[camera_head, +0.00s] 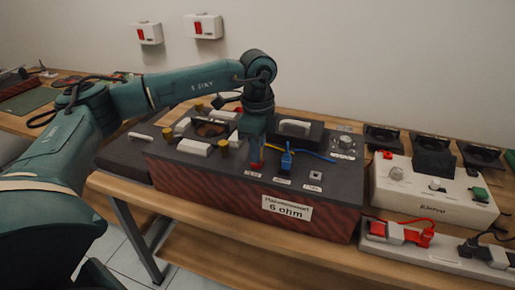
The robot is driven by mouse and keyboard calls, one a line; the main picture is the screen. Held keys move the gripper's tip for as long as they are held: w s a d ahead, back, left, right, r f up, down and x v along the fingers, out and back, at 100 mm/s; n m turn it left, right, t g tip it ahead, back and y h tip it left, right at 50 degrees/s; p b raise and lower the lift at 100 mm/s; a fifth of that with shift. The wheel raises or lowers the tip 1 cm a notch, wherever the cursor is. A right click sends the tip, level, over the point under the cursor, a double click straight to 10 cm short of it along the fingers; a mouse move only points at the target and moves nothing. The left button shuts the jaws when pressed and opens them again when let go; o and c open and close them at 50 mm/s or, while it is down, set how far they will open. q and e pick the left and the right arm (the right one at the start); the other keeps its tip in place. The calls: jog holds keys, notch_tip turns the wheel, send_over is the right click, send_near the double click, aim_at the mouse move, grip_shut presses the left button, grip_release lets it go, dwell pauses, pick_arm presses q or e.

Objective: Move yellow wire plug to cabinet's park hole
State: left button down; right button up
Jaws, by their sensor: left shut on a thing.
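The cabinet (335,205) is a long dark box with a reddish striped front and a "6 ohm" label, standing on a wooden bench. My left gripper (254,158) points down over its top near the front edge. It is shut on the yellow wire plug, which the fingers mostly hide; a short stretch of yellow wire (270,148) shows beside them. A small red part (257,165) shows at the fingertips. A blue plug (286,161) with a blue wire stands upright just to the right. A white square hole plate (316,175) lies further right. My right gripper is out of view.
Knobs and a black block with a white handle (295,126) crowd the cabinet's top behind the gripper. A white device (430,195) and a power strip (400,236) with a red plug (421,236) stand to the right. Two red-switched boxes hang on the wall.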

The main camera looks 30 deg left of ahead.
pick_arm(q)
jog(key=shift+r, duration=0.25)
jog(key=shift+r+p, duration=1.35)
jog(key=shift+r, duration=0.2)
